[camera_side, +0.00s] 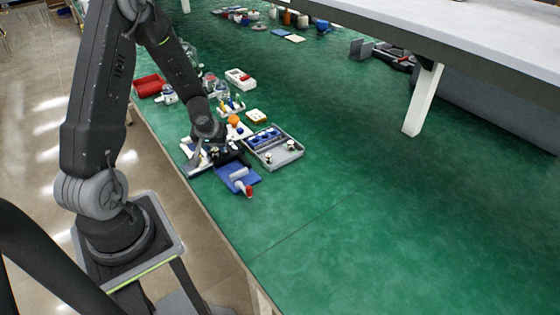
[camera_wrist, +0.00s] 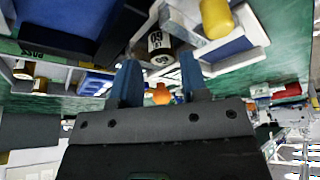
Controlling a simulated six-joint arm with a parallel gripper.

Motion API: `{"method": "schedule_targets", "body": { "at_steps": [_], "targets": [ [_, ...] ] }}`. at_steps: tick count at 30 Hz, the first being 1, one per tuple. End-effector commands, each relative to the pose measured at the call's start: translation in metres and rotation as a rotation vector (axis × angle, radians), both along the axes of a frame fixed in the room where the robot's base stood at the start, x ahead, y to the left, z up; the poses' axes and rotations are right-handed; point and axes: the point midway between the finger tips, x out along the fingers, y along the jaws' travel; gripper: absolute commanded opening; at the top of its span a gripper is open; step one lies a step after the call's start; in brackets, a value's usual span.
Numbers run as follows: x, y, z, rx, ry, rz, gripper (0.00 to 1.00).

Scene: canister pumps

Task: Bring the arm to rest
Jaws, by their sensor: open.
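My gripper (camera_wrist: 160,80) is open, with its two dark blue-grey fingers apart in the wrist view. A dark canister with a white label (camera_wrist: 157,48) shows between and beyond the fingertips; I cannot tell how far off it is, and nothing is clasped. In the side view my arm reaches down to the work, and my gripper (camera_side: 226,153) is low over the left edge of the green bench, beside the grey tray. Its fingers are too small to make out there.
A grey compartment tray (camera_side: 281,159) with blue pieces and small canisters lies right of my gripper. A blue mat (camera_side: 231,181) with a white, red-ended item (camera_side: 249,190) lies in front. An orange ball (camera_side: 233,120) and a red tray (camera_side: 148,85) are behind. The green bench (camera_side: 370,220) is clear at right.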

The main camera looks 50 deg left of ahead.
Motion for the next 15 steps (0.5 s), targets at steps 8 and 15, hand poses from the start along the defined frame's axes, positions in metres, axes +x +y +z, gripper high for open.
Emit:
{"method": "schedule_targets", "body": {
  "at_steps": [8,15],
  "targets": [
    [0.001,0.002,0.021,0.005,-0.005,0.005,0.54],
    [0.002,0.002,0.038,0.007,-0.008,0.004,0.54]
  ]
}}
